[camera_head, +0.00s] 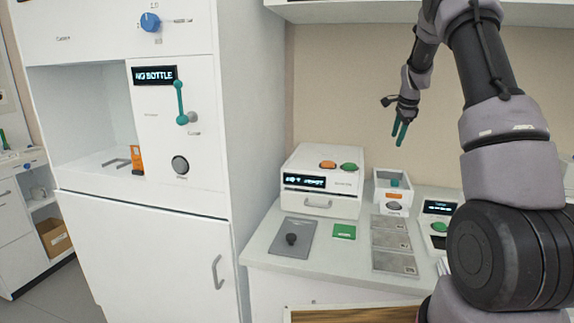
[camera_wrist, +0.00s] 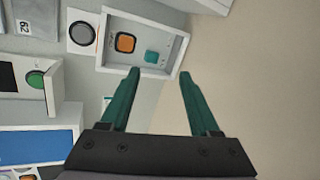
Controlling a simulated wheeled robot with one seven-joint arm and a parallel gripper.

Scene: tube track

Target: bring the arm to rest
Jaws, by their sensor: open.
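My gripper (camera_head: 400,132) hangs in the air above the back of the counter, in front of the beige wall. Its two green fingers are apart with nothing between them. In the wrist view, my gripper (camera_wrist: 160,75) is open and points toward a white open box. My arm bends up and over from the right side of the head view.
Below my gripper stands a white box (camera_head: 381,178) with an orange button and a teal item. A white machine (camera_head: 305,172) stands to its left; grey plates (camera_head: 390,238) lie in front. A tall white cabinet (camera_head: 140,245) fills the left. A shelf (camera_head: 340,12) hangs above.

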